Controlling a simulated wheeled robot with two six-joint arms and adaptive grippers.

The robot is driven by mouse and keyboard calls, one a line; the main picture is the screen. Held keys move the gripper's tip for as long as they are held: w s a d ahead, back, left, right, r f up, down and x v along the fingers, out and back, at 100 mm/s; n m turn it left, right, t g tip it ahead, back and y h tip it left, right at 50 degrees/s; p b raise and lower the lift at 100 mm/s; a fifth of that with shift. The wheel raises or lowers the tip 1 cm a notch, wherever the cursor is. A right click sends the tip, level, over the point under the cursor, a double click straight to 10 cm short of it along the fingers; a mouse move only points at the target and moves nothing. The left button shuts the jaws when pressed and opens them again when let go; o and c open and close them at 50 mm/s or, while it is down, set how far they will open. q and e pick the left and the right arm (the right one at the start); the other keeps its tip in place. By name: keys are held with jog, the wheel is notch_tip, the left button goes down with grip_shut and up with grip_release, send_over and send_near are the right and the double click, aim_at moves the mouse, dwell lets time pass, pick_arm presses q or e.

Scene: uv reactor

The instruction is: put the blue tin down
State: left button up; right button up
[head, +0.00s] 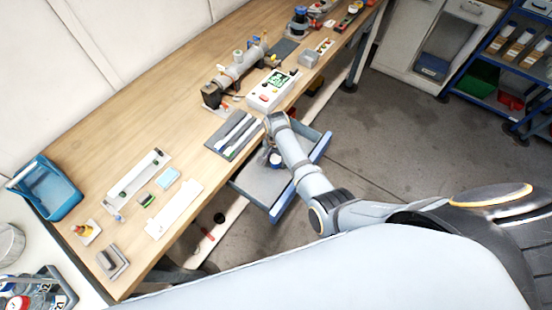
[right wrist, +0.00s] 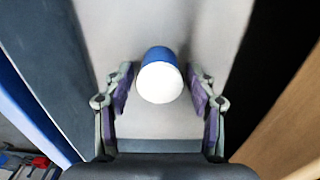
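The blue tin with a white top (right wrist: 160,76) stands on the grey floor of an open drawer (head: 257,183). In the head view a small part of the tin (head: 275,160) shows under my right wrist. My right gripper (right wrist: 160,90) is open above the drawer, seen from above in the right wrist view. Its two fingers stand on either side of the tin, with a gap visible on each side. My right arm hides most of this gripper in the head view. My left gripper is not in view.
The drawer has blue walls and juts out from under the wooden bench (head: 200,110). A grey tray with white strips (head: 235,134) and a white instrument (head: 272,90) lie on the bench above it. A blue bin (head: 47,187) stands at the left end.

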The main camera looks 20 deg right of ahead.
aim_at(276, 158)
jog(key=shift+r, duration=0.35)
notch_tip(276, 158, up, 10)
jog(key=p, duration=1)
jog(key=shift+f+p, duration=0.15)
jog(key=shift+p, duration=0.15)
pick_arm(q)
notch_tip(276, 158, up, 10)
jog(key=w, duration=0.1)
jog(key=shift+b, duration=0.45)
pick_arm(e)
notch_tip(276, 158, up, 2)
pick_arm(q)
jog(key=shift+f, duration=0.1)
